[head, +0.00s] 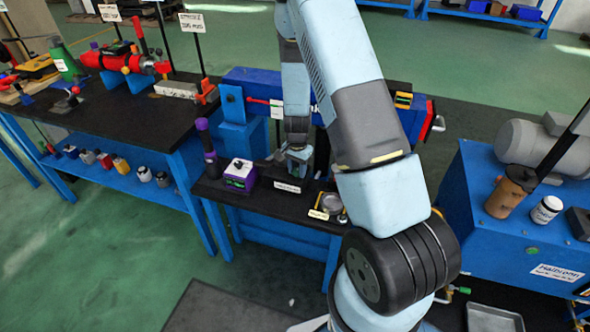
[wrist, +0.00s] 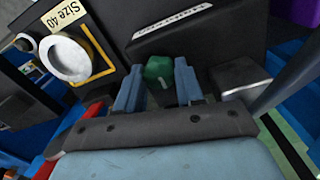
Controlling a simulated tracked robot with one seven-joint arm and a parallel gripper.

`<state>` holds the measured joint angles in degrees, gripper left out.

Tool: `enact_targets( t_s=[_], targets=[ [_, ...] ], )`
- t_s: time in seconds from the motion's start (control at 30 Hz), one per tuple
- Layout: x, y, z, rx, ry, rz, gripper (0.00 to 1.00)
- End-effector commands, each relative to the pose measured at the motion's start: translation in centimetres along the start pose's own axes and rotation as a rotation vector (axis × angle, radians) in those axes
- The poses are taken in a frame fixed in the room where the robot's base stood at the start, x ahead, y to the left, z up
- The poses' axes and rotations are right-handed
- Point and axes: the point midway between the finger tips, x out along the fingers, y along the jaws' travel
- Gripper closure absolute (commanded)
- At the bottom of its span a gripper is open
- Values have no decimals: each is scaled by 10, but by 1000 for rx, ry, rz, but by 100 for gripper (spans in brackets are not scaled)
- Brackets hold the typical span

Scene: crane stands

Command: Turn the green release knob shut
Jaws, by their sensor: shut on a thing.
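The green release knob (wrist: 158,68) shows in the wrist view between the two blue fingers of my gripper (wrist: 160,80). It has a pale mark on its face, near a dark block with a white label strip (wrist: 172,21). My gripper is shut on the knob, one finger on each side. In the head view my gripper (head: 298,157) is low at the middle bench, in front of the blue machine. The knob cannot be made out there, being hidden by my gripper.
On the middle bench (head: 262,205) a purple box (head: 240,175) stands left of my gripper. A round silver part (head: 331,203) lies to the right; it also shows in the wrist view (wrist: 66,57), beside a "Size 40" label. A blue machine (head: 250,87) stands close behind.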

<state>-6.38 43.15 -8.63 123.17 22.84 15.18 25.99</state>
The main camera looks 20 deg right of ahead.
Motion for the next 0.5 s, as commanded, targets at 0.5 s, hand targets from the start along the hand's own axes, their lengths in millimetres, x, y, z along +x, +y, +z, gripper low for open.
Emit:
enact_targets(
  t_s=[0.5],
  targets=[
    [0, -5, 3, 63, -3, -5, 93]
  ],
)
